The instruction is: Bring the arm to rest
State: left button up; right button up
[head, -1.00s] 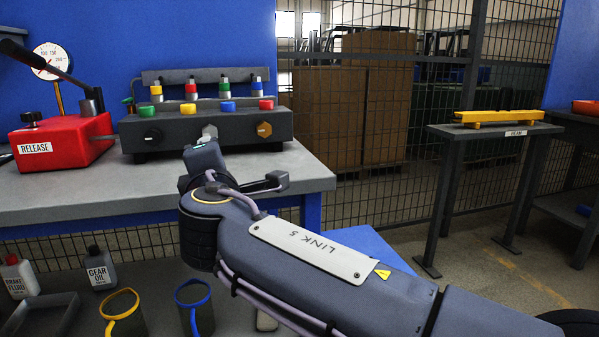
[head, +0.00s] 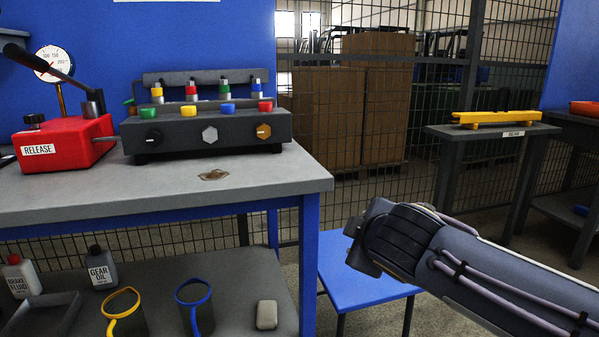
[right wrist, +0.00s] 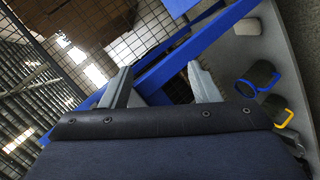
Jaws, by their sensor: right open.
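My right arm (head: 470,272) comes in from the lower right in the head view. Its dark wrist end (head: 385,238) is above the blue stool (head: 362,291), right of the workbench (head: 265,182) and apart from it. The fingers of my right gripper cannot be made out in the head view. In the right wrist view my right gripper (right wrist: 162,85) has its two fingers spread with nothing between them. The bench's blue frame shows beyond them. My left gripper is not in view.
On the bench are a red release pump (head: 62,142), a control box (head: 215,132) with coloured knobs, and a brown stain (head: 213,175). The shelf below holds mugs (head: 195,305), bottles (head: 101,268) and a pale block (head: 267,314). A yellow bar (head: 497,118) lies on a stand behind.

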jog(key=s+d+f+m+g, duration=0.3)
jog(key=s+d+f+m, duration=0.2)
jog(key=s+d+f, duration=0.3)
jog(key=s+d+f+m+g+y+p, duration=0.1)
jog(key=s+f+m+g+y, duration=0.1)
jog(key=s+f+m, duration=0.5)
jog(key=s+d+f+m+g+y, duration=0.1)
jog(key=s+f+m, duration=0.25)
jog(key=s, duration=0.85)
pick_arm(q)
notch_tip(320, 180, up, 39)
jog(key=p, duration=3.8)
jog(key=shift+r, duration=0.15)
pick_arm(e)
notch_tip(320, 180, up, 37)
jog(key=shift+s+a, duration=0.25)
jog(key=shift+s, duration=0.05)
